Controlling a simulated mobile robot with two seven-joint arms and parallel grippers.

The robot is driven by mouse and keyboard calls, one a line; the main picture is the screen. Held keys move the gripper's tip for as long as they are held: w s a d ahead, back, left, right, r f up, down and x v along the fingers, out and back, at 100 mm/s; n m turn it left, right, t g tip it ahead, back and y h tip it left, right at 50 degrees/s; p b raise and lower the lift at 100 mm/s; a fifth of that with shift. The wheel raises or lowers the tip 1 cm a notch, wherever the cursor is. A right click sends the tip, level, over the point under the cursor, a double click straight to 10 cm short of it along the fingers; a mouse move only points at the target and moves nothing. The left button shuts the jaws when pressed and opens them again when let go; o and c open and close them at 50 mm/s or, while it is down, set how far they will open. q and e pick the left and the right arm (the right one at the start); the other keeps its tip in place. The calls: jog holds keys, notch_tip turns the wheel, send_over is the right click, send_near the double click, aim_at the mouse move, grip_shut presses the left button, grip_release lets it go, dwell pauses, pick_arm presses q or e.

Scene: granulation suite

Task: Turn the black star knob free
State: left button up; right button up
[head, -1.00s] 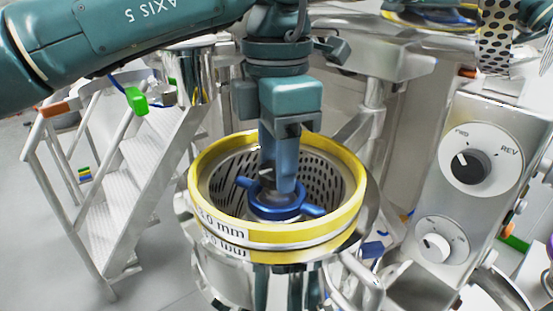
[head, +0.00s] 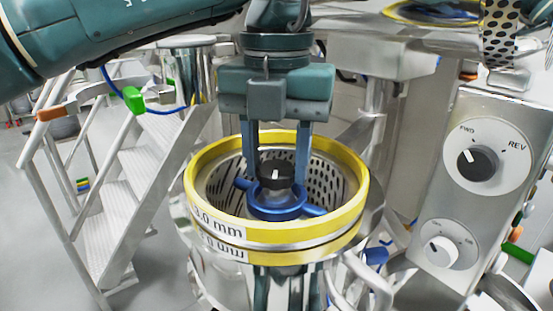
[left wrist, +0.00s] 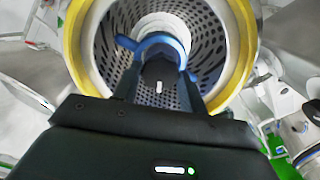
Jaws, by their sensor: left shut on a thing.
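The black star knob (head: 277,174), with a white mark on it, sits at the hub of a blue impeller (head: 277,207) inside a yellow-rimmed perforated screen basket (head: 206,160). My left gripper (head: 276,178) points down into the basket. Its two fingers stand on either side of the knob and are shut on it. In the left wrist view the knob (left wrist: 160,74) lies between the fingers (left wrist: 158,88), with the blue impeller (left wrist: 126,42) around it. The lower finger ends are partly hidden by the impeller. My right gripper is not in view.
The basket's raised yellow rim surrounds the fingers closely. A control panel with a FWD/REV dial (head: 478,163) stands at the right. Metal steps (head: 128,165) are at the left. A metal post (head: 375,95) stands behind the basket.

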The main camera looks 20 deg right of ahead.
pick_arm(q)
jog(key=shift+n, duration=1.5)
jog(key=o, duration=1)
